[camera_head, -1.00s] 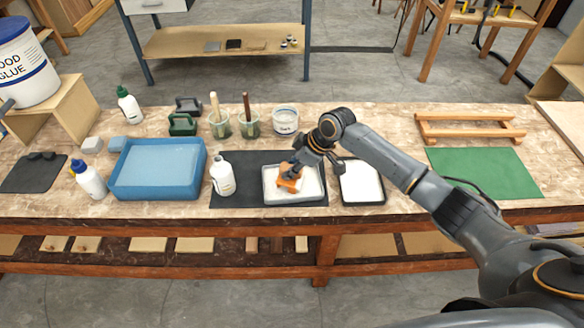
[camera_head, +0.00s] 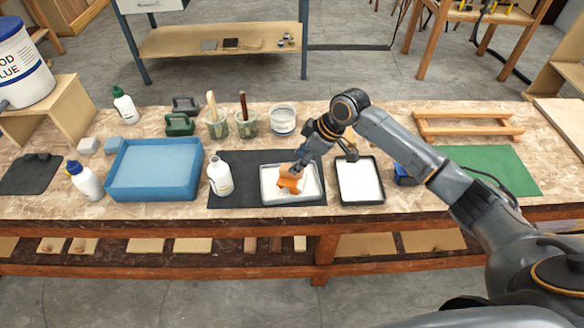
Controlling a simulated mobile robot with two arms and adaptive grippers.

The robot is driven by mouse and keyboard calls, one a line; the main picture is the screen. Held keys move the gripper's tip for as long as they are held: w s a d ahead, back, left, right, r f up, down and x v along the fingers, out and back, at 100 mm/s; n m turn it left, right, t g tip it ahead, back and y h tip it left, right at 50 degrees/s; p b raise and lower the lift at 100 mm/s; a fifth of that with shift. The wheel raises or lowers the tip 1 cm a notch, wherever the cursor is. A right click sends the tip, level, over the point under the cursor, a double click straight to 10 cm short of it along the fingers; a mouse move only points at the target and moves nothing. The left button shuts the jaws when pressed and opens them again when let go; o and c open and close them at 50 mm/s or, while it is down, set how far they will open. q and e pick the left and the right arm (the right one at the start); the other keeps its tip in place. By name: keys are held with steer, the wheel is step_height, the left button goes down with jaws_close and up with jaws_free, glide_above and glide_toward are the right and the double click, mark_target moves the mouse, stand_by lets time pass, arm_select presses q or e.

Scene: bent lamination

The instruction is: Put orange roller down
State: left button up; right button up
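The orange roller (camera_head: 289,180) is at the white-lined tray (camera_head: 265,196) on the dark mat. It looks tilted, and its lower end is over or in the tray; I cannot tell whether it rests there. My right gripper (camera_head: 299,166) comes down from the upper right, with its fingers right at the roller's top. The fingers are too small and partly hidden to show whether they still grip it. My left gripper is not in view.
A second white-lined tray (camera_head: 360,203) is right of the first. A white bottle (camera_head: 220,176) stands close on the left, beside a blue tub (camera_head: 154,192). Two brush cups and a white jar (camera_head: 283,122) stand behind. A blue object (camera_head: 403,176) is by my forearm.

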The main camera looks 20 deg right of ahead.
steer(key=v, duration=0.7)
steer(key=shift+b, duration=0.35)
steer(key=shift+w, duration=0.1)
steer(key=s+a+f+m, duration=0.1)
steer(key=s+a+f, duration=0.3)
steer(key=s+f, duration=0.3)
steer(key=s+a+f+m, duration=0.2)
steer(key=s+a+f, duration=0.25)
steer(key=s, duration=0.45)
steer(key=s+d+f+m+h, duration=0.1)
steer(key=s+d+m+h, duration=0.45)
steer(key=s, duration=0.85)
step_height(320, 180, down, 25)
steer(key=d+y, duration=0.1)
steer(key=s+d+f+g, duration=0.1)
steer(key=s+d+f, duration=0.2)
steer(key=s+f, duration=1.4)
steer(key=shift+f+g, duration=0.15)
steer(key=shift+g, duration=0.25)
